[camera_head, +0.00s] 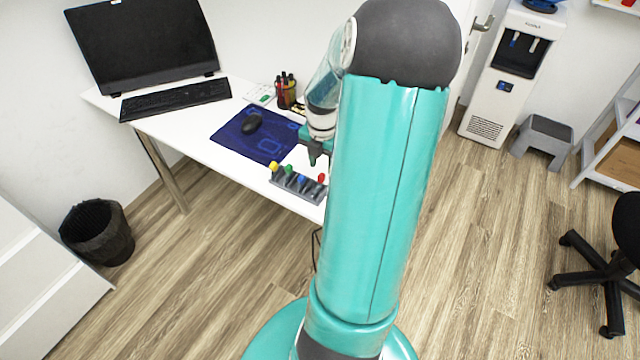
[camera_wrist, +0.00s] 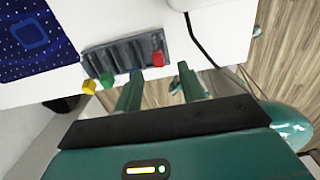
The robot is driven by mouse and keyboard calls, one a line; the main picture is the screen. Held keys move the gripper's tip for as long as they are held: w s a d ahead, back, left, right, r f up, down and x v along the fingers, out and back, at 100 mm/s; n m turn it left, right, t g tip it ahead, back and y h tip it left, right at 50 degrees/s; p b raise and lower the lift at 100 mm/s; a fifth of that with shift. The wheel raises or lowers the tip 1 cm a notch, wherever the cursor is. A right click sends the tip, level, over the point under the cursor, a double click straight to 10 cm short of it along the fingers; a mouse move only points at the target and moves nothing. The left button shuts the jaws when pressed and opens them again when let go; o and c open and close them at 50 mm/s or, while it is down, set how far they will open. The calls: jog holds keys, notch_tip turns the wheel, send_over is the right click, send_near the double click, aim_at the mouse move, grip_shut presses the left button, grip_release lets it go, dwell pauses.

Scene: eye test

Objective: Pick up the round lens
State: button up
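A grey slotted rack (camera_head: 313,194) sits at the front edge of the white table, holding a yellow piece (camera_head: 273,166), a green piece (camera_head: 289,169), a blue piece (camera_head: 302,180) and a red piece (camera_head: 321,178). I cannot tell whether any of these is the round lens; no clear lens shows. My gripper (camera_head: 314,160) is above the table near the rack. In the wrist view my gripper (camera_wrist: 161,68) has its two fingers apart with nothing held, and the red piece (camera_wrist: 158,58) shows beyond the gap.
On the white table (camera_head: 160,126) are a monitor (camera_head: 145,40), keyboard (camera_head: 175,99), dark blue mat (camera_head: 240,140) with a mouse (camera_head: 251,124), and a pen holder (camera_head: 287,95). A black bin (camera_head: 97,235) stands at left, an office chair (camera_head: 605,265) at right.

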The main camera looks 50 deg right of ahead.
aim_at(321, 176)
notch_tip(321, 176, down, 6)
jog(key=shift+w+a+r, duration=0.1)
jog(key=shift+a+r, duration=0.05)
jog(key=shift+r, duration=0.05)
grip_shut()
